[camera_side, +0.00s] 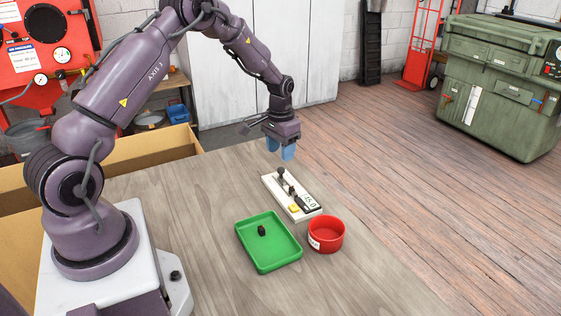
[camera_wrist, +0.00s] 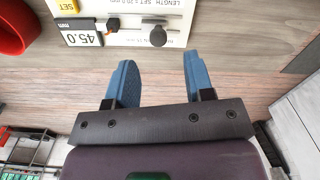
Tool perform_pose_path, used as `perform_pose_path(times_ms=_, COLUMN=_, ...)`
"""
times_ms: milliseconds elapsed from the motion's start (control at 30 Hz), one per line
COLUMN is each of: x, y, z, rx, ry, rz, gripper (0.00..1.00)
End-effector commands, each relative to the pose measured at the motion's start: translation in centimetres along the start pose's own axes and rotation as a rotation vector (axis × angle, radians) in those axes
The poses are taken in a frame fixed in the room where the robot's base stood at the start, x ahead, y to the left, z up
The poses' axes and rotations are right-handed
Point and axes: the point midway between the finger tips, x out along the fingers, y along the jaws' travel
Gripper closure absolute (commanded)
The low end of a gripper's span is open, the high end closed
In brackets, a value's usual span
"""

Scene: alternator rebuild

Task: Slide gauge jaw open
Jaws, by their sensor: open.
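The gauge (camera_side: 291,196) is a white board lying on the table with a dark sliding jaw and knob, a yellow button and a small display. In the wrist view the gauge (camera_wrist: 120,36) is at the top, its display (camera_wrist: 84,39) showing 45.0 upside down, with a round dark knob (camera_wrist: 157,36) near its edge. My gripper (camera_side: 281,150) has blue fingers and is above the table, beyond the gauge's far end. In the wrist view my gripper (camera_wrist: 156,75) is open and empty, its fingertips apart from the knob.
A green tray (camera_side: 291,258) with a small black part (camera_side: 262,230) sits on the table (camera_side: 180,205) left of the gauge's near end. A red round bin (camera_side: 327,234) stands close to that end. The table around my gripper is clear.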

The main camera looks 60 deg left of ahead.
Motion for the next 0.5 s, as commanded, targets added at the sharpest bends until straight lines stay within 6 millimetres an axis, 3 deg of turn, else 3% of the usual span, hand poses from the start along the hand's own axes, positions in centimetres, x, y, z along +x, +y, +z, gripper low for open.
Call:
perform_pose_path(times_ms=200, x=-4.9, y=-0.1, z=-0.1, rx=0.000, ry=0.005, rz=-0.002, gripper=0.52)
perform_pose_path(times_ms=500, x=-7.9, y=-0.1, z=0.0, rx=0.000, ry=0.002, rz=-0.001, gripper=0.52)
